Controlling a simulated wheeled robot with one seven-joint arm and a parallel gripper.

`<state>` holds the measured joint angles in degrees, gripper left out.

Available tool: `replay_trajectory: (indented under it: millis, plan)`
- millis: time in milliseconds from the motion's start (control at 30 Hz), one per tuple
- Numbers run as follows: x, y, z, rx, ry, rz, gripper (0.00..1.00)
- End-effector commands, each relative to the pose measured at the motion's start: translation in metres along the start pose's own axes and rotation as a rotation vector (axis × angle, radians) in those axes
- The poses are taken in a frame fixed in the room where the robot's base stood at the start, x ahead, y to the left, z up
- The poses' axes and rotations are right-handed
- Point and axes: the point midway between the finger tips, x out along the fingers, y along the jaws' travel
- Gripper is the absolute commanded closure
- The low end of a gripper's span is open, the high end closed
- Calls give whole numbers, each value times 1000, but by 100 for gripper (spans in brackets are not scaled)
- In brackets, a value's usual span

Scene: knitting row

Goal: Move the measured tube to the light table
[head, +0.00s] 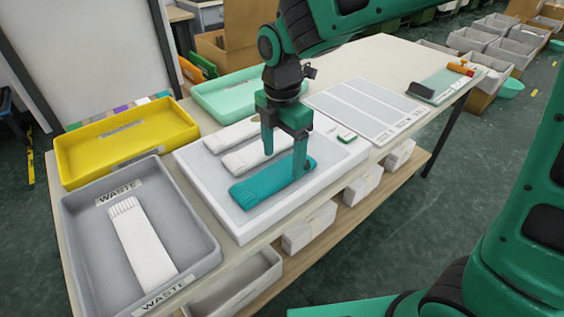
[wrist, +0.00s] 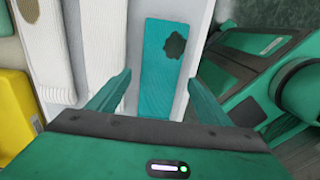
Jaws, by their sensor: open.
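A teal knitted tube (head: 262,188) lies flat on a low white box with a pale top panel (head: 243,226), which looks like the light table. In the wrist view the teal tube (wrist: 163,85) shows a dark irregular patch near its far end. Two white ribbed tubes, one nearer (head: 255,155) and one farther (head: 228,136), lie beside it on the panel. My gripper (head: 285,160) is open and points down over the teal tube's right part. In the wrist view the teal tube lies between my open fingers (wrist: 163,98). I cannot tell which tube is the measured one.
A grey waste tray (head: 72,235) with a white tube (head: 142,240) stands front left, a yellow tray (head: 66,160) behind it. A mint tray (head: 205,97) is at the back. A striped board (head: 367,108) and a green mat with a dark block (head: 421,91) lie right.

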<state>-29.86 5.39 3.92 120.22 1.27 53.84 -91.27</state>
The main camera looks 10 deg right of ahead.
Motion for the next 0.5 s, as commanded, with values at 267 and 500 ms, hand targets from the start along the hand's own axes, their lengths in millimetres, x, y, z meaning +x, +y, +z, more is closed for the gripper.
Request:
replay_trajectory:
  millis: [267, 500]
  plan:
    - [-57, 1, 0, 0, 0, 4, 28]
    - [-86, 0, 0, 0, 0, 2, 28]
